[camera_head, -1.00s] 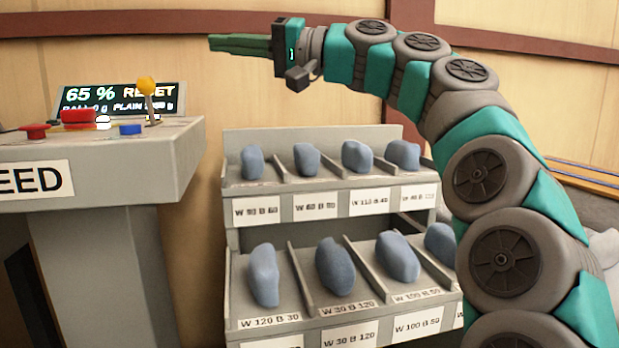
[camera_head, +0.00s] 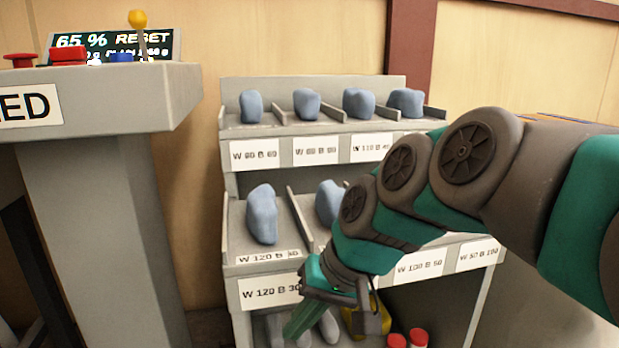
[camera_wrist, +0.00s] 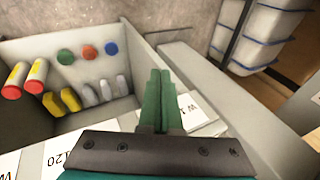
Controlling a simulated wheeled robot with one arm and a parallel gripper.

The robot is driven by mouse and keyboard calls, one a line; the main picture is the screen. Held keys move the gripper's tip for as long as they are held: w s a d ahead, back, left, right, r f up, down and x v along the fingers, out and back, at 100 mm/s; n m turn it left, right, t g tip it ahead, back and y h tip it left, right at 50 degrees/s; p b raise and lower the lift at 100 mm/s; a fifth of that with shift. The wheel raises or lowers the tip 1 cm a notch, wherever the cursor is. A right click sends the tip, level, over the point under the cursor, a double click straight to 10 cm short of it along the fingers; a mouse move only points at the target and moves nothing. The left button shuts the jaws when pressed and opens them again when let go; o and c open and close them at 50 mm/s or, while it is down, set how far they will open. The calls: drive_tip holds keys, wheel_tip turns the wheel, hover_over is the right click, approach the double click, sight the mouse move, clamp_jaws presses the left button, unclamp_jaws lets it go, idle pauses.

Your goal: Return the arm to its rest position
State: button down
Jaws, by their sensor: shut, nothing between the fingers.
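My gripper (camera_head: 292,328) hangs at the end of my arm in front of the lower part of the grey shelf rack (camera_head: 232,250), fingers pointing down and left. In the wrist view my gripper (camera_wrist: 162,75) has its two green fingers side by side and shut, with nothing between them. The arm bends down from the right and covers part of the rack's middle tier.
Blue pillows (camera_head: 262,213) sit in the labelled slots of the rack. A bin (camera_wrist: 110,30) below holds red-capped bottles (camera_wrist: 15,80), yellow and grey items, and coloured discs. The control console (camera_head: 100,150) stands at left, its screen (camera_head: 150,42) reading 65 %.

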drive_tip(key=s+d+f+m+g+h+b, duration=0.1)
drive_tip(key=s+d+f+g+h+b, duration=0.35)
drive_tip(key=s+d+f, duration=1.3)
wheel_tip(320, 180, up, 12)
drive_tip(key=t+h+p, duration=0.1)
drive_tip(key=p, duration=1.3)
drive_tip(key=shift+w+a, duration=0.2)
drive_tip(key=shift+a, duration=0.2)
drive_tip(key=shift+f, duration=0.1)
